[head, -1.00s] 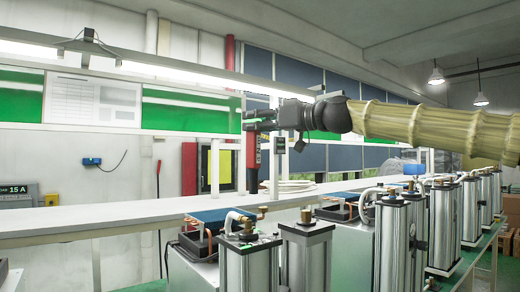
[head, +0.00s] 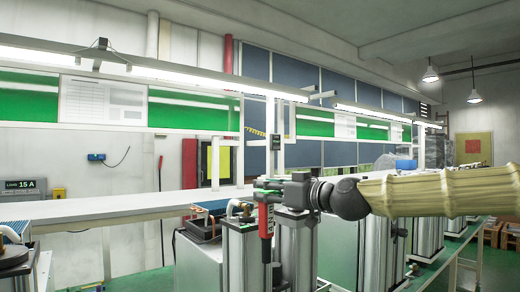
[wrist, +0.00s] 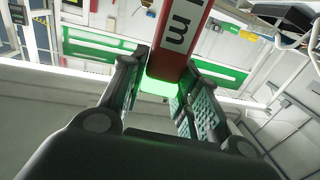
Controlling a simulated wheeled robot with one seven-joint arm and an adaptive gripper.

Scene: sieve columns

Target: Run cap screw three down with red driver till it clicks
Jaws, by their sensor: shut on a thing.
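The red driver (head: 266,220) hangs upright from my gripper (head: 268,187), in front of two metal sieve columns. The left column (head: 238,262) and the right column (head: 297,255) stand side by side. A green glow shows between the fingers. No cap screw can be made out.
A long white bench (head: 130,206) runs behind the columns. A blue-finned unit (head: 207,213) stands left of them. More columns (head: 430,235) line up to the right under my arm. Open air lies above the bench at left.

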